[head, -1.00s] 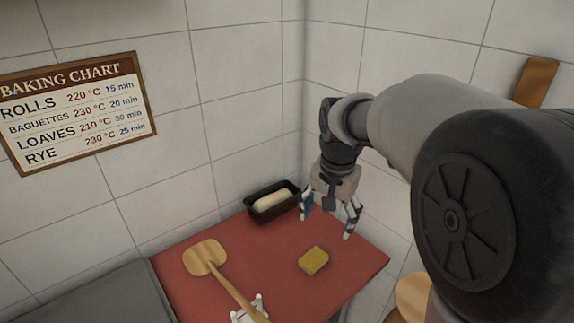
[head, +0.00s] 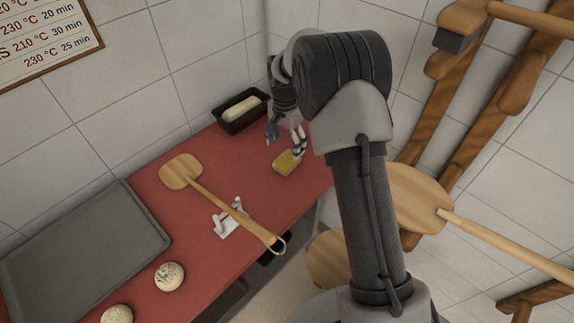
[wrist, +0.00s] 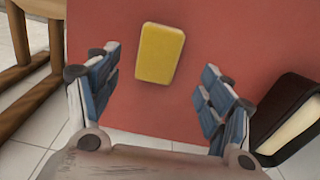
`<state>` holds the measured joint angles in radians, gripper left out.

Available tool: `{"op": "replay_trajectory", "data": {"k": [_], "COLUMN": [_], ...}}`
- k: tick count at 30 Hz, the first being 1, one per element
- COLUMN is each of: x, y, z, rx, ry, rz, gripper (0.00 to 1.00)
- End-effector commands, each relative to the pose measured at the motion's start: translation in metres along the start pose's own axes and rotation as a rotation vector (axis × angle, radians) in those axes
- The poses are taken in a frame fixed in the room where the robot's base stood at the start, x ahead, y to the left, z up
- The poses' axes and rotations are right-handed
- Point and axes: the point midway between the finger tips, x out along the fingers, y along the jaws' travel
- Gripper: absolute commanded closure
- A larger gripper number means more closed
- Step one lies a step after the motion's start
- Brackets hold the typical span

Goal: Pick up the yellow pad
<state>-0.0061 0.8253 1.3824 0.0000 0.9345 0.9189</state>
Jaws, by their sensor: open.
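The yellow pad (head: 287,162) lies flat on the red counter top (head: 215,150), near its right end in the head view. In the wrist view the pad (wrist: 160,53) lies beyond my fingertips, roughly centred between them and slightly tilted. My gripper (head: 285,138) is open and empty, just above and behind the pad in the head view. Its two blue-padded fingers (wrist: 160,75) stand wide apart in the wrist view. The pad is not between the finger pads, and nothing touches it that I can see.
A black loaf tin (head: 226,121) with pale dough stands behind my gripper. A wooden peel (head: 205,192) rests on a white holder (head: 224,228). A grey tray (head: 85,245) and dough balls (head: 169,277) are at left. More peels (head: 418,198) hang at right.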

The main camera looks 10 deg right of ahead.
Motion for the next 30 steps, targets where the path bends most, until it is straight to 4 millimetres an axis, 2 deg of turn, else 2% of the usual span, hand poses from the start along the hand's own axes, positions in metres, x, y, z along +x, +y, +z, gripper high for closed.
{"op": "replay_trajectory", "data": {"k": [1,3,11,18,21,28,30], "x": [0.011,0.019,0.032,0.068,0.077,0.077,0.077], "y": [0.000,0.000,0.001,0.002,0.002,0.002,0.002], "z": [0.000,0.000,-0.001,-0.005,-0.005,-0.005,-0.005], "rx": [0.000,0.000,0.000,-0.001,0.000,0.000,0.000], "ry": [-0.001,-0.001,0.000,-0.001,0.001,0.002,0.002], "rz": [0.001,0.001,0.000,0.001,0.001,0.000,0.000], "gripper": [0.27,0.27,0.27,0.27,0.27,0.27,0.31]}}
